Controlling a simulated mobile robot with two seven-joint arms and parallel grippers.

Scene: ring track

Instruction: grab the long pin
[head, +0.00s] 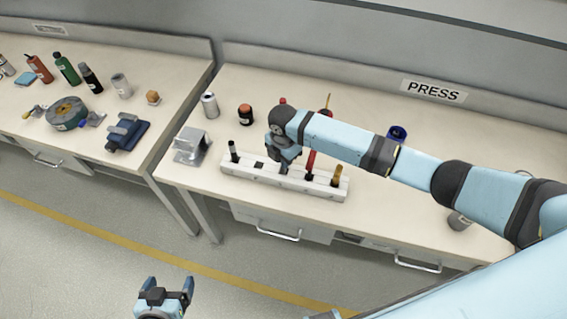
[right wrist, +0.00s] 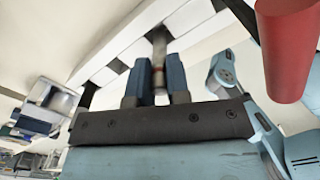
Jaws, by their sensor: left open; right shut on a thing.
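A white rack (head: 328,190) on the right-hand workbench holds several upright pieces with different tops. My right gripper (head: 285,166) is low over the middle of the rack, between a dark slot and a red-handled piece (head: 311,163). In the right wrist view its two fingers are shut on a thin grey-brown pin (right wrist: 159,48). The pin's far end meets the rack; I cannot tell how deep it sits. My gripper hides most of this pin in the head view. My left gripper (head: 166,284) is open and empty, above the floor in front of the benches.
A black piece with a pale top (head: 234,151) and a yellow-brown piece (head: 336,176) stand at the rack's ends. A metal block (head: 191,146) is left of the rack. A can (head: 209,105) and a black jar (head: 246,115) stand behind. The red handle (right wrist: 288,50) is close beside my gripper.

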